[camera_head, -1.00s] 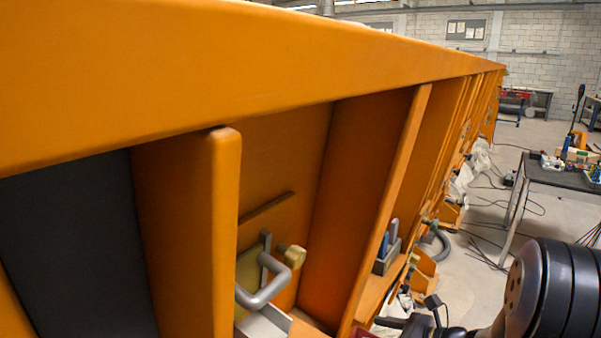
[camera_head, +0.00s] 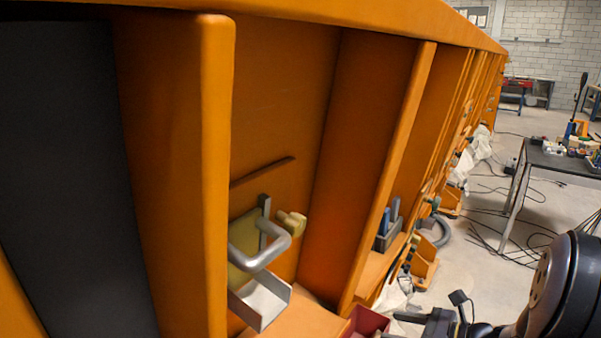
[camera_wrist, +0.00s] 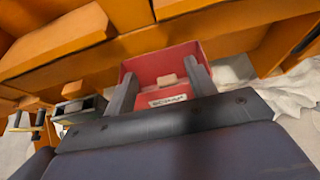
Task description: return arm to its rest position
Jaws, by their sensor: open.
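My gripper (camera_wrist: 160,70) shows in the wrist view as two dark fingers spread apart with a gap between them. A red bin (camera_wrist: 150,64) shows beyond and between the fingers, with a small pale block and a white label in it. I cannot tell whether the fingers touch the bin. In the head view, part of my dark arm and gripper (camera_head: 412,318) shows at the bottom right, near the red bin (camera_head: 368,320), which is cut off by the lower edge.
The orange ribbed sandbed wall (camera_head: 270,110) fills the left and middle. A grey handle (camera_head: 262,255) and a pale knob (camera_head: 292,222) stick out from it. A grey holder (camera_head: 390,236) sits on a ledge. A dark table (camera_head: 560,163) stands at right; cables lie on the floor.

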